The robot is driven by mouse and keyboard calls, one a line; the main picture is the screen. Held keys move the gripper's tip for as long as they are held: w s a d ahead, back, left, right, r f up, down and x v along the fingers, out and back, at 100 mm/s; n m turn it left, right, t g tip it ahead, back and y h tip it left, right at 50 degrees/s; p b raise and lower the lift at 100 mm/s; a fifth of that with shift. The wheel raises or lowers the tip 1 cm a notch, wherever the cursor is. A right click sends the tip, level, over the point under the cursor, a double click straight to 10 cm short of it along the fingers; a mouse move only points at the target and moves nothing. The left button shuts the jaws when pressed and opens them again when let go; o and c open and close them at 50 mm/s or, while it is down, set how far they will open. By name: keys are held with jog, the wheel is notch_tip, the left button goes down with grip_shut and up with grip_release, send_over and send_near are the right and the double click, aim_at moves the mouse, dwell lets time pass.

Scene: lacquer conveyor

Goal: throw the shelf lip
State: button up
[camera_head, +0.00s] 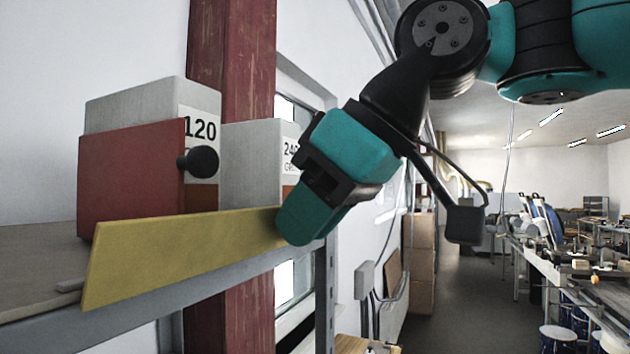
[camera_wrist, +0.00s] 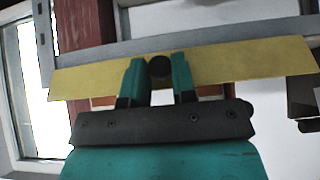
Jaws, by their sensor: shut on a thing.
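The shelf lip is a long yellow strip (camera_head: 180,255) standing along the front edge of the shelf. It also crosses the wrist view (camera_wrist: 230,65) from side to side. A round black knob (camera_wrist: 160,66) sits against the lip in the wrist view. My gripper (camera_head: 296,228) is at the right end of the visible lip in the head view and hides what lies behind it. In the wrist view its two teal fingers stand on either side of the knob and are shut on it.
On the shelf (camera_head: 35,265) behind the lip are a red block (camera_head: 130,170) with a black side knob (camera_head: 203,161) and grey boxes, one marked 120 (camera_head: 150,100). A red post (camera_head: 232,60) stands behind. Open floor (camera_head: 460,300) and a workbench lie to the right.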

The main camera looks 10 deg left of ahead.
jog(key=shift+w+a+r+g+h+p, duration=0.1)
jog(key=shift+a+r+g+h+p, duration=0.15)
jog(key=shift+h, duration=0.35)
jog(key=shift+w+a+r+g+h+p, duration=0.15)
jog(key=shift+a+r+h, duration=0.1)
jog(key=shift+h, duration=0.35)
jog(key=o, duration=0.9)
